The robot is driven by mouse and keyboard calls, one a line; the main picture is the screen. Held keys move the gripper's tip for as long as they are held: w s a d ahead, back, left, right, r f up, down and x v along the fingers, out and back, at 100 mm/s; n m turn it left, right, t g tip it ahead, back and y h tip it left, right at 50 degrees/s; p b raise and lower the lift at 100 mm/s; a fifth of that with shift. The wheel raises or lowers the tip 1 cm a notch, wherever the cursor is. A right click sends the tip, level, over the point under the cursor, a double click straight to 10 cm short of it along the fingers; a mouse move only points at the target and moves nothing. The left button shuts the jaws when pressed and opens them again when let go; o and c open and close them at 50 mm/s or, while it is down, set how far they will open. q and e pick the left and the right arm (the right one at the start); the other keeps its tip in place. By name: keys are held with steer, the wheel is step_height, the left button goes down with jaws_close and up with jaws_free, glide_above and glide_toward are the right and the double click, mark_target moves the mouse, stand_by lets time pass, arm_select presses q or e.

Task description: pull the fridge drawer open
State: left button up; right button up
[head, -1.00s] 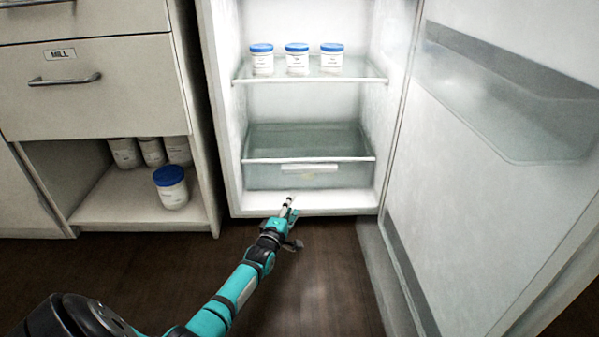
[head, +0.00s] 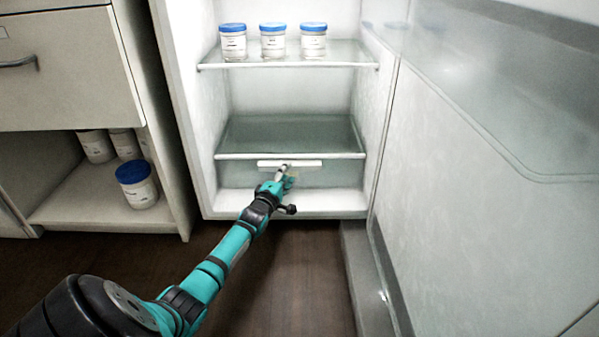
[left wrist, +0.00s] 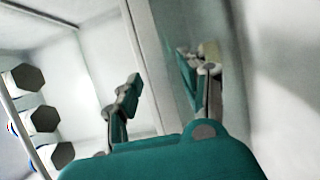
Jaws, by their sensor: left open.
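The fridge drawer (head: 236,174) is a clear greenish bin at the bottom of the open fridge, pushed in. Its white bar handle (head: 305,163) runs along the upper front. The right gripper is not in view.
The fridge door (head: 480,200) stands open on the right. Several blue-lidded jars, one of them a jar (head: 272,42), stand on the glass shelf (head: 345,54) above. A cabinet (head: 75,75) with jars in its open bottom is at left. The dark floor (head: 290,280) before the fridge is clear.

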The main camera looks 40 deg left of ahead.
arm_select(q)
steer(key=shift+w+a, duration=0.25)
steer(key=shift+w, duration=0.4)
jaws_close()
steer(key=shift+s, duration=0.1)
